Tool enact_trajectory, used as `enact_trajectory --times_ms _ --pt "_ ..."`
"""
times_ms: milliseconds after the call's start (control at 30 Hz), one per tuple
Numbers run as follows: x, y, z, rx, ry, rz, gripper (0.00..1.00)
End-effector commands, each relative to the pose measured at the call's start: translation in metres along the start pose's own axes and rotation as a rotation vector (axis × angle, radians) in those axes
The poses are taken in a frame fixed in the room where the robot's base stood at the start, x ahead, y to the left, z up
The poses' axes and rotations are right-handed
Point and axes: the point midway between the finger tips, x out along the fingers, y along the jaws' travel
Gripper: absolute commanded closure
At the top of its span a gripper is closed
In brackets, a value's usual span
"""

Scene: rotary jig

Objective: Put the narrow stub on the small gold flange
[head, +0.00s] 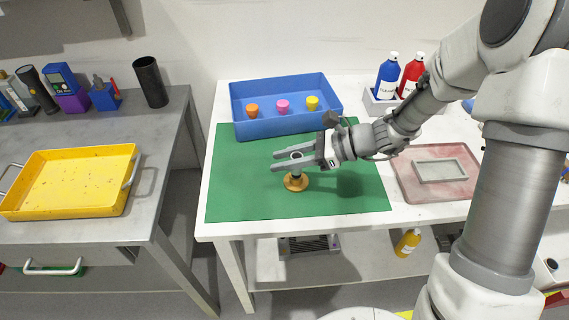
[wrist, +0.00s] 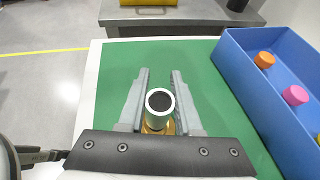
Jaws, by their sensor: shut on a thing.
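The narrow stub (head: 297,156) is a short pale metal tube with a dark bore, held upright between my fingers. Its open top faces the camera in the wrist view (wrist: 160,101). My gripper (head: 274,161) is shut on it, with one finger on each side and the fingertips reaching past it in the wrist view (wrist: 159,74). The small gold flange (head: 296,183) is a round gold base on the green mat, directly below the stub. Part of it shows beneath the stub in the wrist view (wrist: 152,129). I cannot tell whether the stub's lower end touches the flange.
The green mat (head: 235,190) is otherwise clear. A blue bin (head: 290,121) behind holds orange, pink and yellow knobs. A red tray (head: 408,190) with a grey frame (head: 440,171) lies to the right. A bottle rack (head: 378,106) stands at back right.

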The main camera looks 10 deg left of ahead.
Motion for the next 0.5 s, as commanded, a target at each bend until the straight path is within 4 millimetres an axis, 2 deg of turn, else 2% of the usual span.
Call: enact_trajectory --times_ms 67,433,467,500 --pt "0.0054 0.0001 -0.0108 0.002 -0.001 0.001 1.0" --pt "0.0068 -0.0005 -0.0146 0.0 0.0 -0.001 1.0" --pt "0.0067 -0.0005 -0.0145 0.0 0.0 -0.001 0.65" --pt "0.0063 -0.0005 -0.0137 0.0 0.0 -0.001 0.58"
